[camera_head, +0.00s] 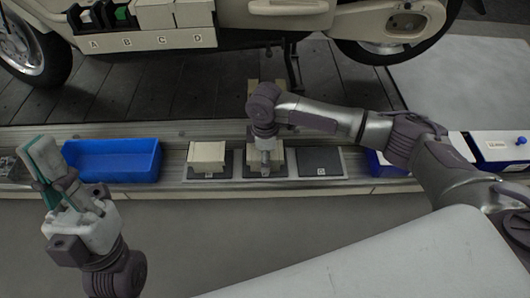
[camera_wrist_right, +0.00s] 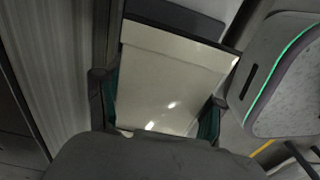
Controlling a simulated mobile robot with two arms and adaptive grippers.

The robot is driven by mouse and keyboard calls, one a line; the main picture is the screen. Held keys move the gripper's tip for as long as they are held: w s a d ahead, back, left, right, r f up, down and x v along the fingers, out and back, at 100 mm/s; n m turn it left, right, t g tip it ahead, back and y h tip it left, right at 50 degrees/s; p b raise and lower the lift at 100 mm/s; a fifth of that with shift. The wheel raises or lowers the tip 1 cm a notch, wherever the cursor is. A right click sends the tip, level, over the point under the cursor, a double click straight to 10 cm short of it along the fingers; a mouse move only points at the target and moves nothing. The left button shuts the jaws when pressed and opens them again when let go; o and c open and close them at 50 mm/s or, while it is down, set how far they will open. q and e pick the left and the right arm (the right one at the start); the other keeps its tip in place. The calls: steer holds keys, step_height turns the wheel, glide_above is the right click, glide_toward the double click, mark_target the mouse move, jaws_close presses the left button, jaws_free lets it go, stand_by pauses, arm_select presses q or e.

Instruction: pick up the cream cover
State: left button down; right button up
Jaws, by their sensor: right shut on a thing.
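The cream cover (camera_wrist_right: 165,85) fills the space between the two teal-padded fingers of my right gripper (camera_wrist_right: 160,115) in the right wrist view. In the head view, my right gripper (camera_head: 265,158) points down over the middle dark pad, and the cream piece shows partly behind its fingers. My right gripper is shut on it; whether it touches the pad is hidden. My left gripper (camera_head: 42,168), teal and grey, is raised at the left, away from the cover. The gap between its fingers is not clear.
A cream block (camera_head: 207,155) sits on the left dark pad. The right dark pad (camera_head: 320,162) is empty. A blue bin (camera_head: 112,160) stands left on the conveyor. Blue-and-white boxes (camera_head: 500,148) are at the right. A cream scooter (camera_head: 270,25) stands behind, with lettered bins (camera_head: 140,40).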

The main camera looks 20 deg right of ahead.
steer(key=shift+c, duration=0.8)
steer(key=shift+r, duration=0.15)
